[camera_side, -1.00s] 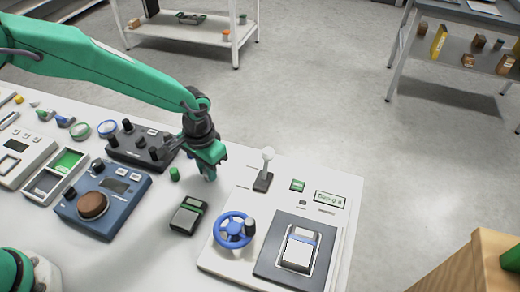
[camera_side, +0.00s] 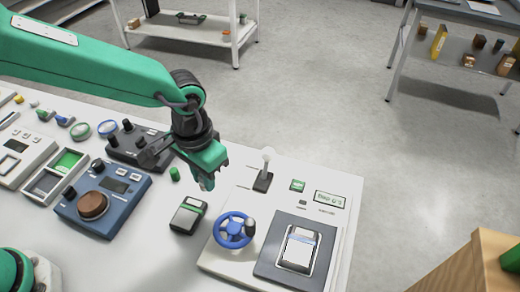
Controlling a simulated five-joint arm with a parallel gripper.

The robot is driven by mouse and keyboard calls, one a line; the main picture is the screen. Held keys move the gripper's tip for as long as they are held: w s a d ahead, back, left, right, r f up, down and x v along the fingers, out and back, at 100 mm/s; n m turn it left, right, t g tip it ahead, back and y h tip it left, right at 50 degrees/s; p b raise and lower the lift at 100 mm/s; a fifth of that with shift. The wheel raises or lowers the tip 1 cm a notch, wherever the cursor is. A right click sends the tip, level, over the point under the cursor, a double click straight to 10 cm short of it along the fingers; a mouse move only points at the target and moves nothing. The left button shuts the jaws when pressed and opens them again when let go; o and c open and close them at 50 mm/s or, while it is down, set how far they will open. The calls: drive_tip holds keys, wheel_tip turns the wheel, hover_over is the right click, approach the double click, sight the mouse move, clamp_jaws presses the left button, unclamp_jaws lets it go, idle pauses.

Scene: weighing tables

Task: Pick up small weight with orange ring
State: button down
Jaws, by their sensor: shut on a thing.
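My gripper (camera_side: 207,182) is at the end of the green arm, above the white table (camera_side: 120,268), left of the small lever. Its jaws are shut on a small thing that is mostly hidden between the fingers. I cannot make out an orange ring on it. No small weight with an orange ring shows clearly elsewhere on the table. A small green cylinder (camera_side: 174,173) stands just left of the gripper.
A dark-and-green device (camera_side: 188,215) lies below the gripper. To its right are a lever (camera_side: 264,170), a blue handwheel (camera_side: 233,230) and a dark weighing plate (camera_side: 268,262). A blue box with a brown knob (camera_side: 125,205) and a black control box (camera_side: 122,150) stand left.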

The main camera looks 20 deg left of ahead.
drive_tip(key=shift+s+d+r, duration=0.3)
drive_tip(key=shift+s+r, duration=0.05)
drive_tip(key=shift+s, duration=0.15)
drive_tip(key=shift+s+d+r, duration=0.25)
drive_tip(key=shift+s+r, duration=0.05)
drive_tip(key=shift+s, duration=0.15)
